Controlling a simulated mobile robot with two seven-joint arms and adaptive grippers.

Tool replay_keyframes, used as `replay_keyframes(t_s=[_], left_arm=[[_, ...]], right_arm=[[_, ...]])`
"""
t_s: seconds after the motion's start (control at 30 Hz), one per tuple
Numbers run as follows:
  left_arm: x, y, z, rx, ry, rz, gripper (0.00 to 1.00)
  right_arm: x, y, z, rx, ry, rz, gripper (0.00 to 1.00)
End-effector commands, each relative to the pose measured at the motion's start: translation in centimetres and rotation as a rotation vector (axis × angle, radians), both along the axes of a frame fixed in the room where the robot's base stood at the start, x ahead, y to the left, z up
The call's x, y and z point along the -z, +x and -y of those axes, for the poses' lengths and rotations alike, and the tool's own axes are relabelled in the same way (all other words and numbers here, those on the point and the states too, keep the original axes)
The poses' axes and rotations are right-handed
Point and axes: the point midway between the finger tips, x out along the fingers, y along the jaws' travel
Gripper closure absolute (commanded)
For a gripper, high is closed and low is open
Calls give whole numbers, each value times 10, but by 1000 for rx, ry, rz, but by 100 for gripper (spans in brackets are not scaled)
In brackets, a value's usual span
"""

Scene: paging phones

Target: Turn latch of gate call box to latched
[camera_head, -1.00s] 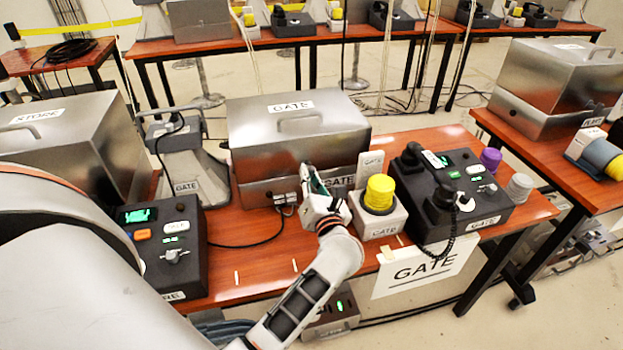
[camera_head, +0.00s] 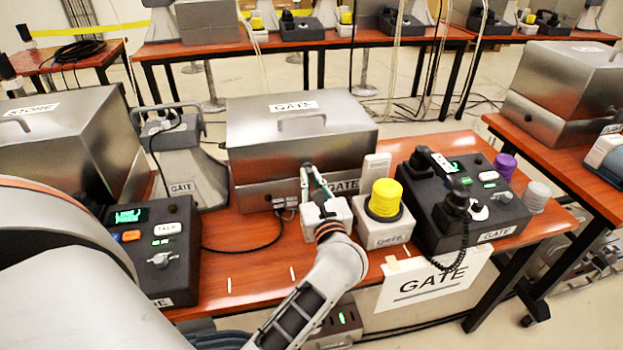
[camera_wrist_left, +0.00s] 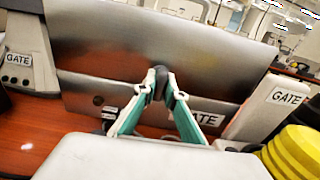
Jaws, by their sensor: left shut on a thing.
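The gate call box (camera_head: 255,146) is a closed grey metal box labelled GATE, with a handle on its lid, standing at the back of the red-brown table. It fills the middle of the left wrist view (camera_wrist_left: 215,62). My left gripper (camera_head: 307,168) is at the front of the box, near the seam between lid and base. In the left wrist view its fingertips (camera_wrist_left: 160,80) are shut on a small dark latch (camera_wrist_left: 161,73) on the box front. The fingers hide most of the latch, so its exact angle is hard to tell. My right gripper is not in view.
Right of my gripper stand a yellow beacon (camera_head: 386,198) on a white base and a dark GATE phone console (camera_head: 432,214). A grey horn (camera_head: 186,165) stands left of the box. A STORE console (camera_head: 158,245) is at the left. A dark cable lies on the table.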

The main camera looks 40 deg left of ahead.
Motion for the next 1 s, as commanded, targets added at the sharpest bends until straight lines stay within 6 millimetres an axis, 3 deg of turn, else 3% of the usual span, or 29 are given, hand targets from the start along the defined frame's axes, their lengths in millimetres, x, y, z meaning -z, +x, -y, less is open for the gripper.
replay_keyframes(t_s=[0.3, 0.33, 0.4, 0.77, 1.0], left_arm=[[0, 0, 0, 0, -5, 3, 100], [0, 0, 0, 0, -5, 3, 82], [0, 0, 0, 0, -5, 3, 72], [0, -2, 3, 1, -3, 1, 72], [1, -23, 28, 2, -5, 0, 72]], right_arm=[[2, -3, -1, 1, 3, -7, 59], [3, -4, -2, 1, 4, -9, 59], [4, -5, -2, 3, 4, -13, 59], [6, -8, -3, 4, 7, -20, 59], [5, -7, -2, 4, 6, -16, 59]])
